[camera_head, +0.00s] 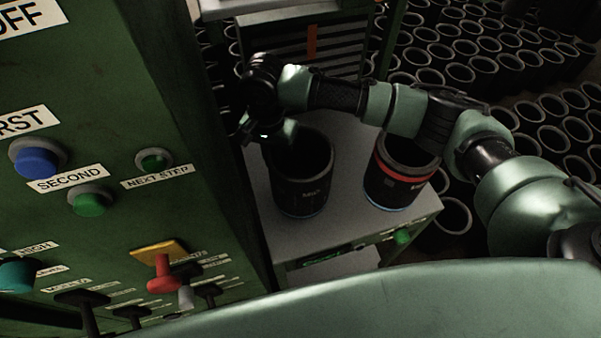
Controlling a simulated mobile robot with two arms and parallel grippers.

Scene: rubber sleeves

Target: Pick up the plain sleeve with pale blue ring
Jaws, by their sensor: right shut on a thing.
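The plain sleeve (303,196) is a black open cylinder with small pale print and a thin pale blue ring at its bottom edge. It stands upright at the left of the small grey table (343,203). My right gripper (268,136) reaches in from the right over the table and is shut on the plain sleeve at its upper left rim. The fingertips are dark and partly hidden. I cannot tell whether the sleeve is clear of the table. My left gripper is out of view.
A second black sleeve (395,190) with a red band and a pale blue bottom ring stands at the table's right, partly under my right arm. A green control panel (110,130) with buttons and levers rises close on the left. Many sleeves (470,75) fill the floor behind.

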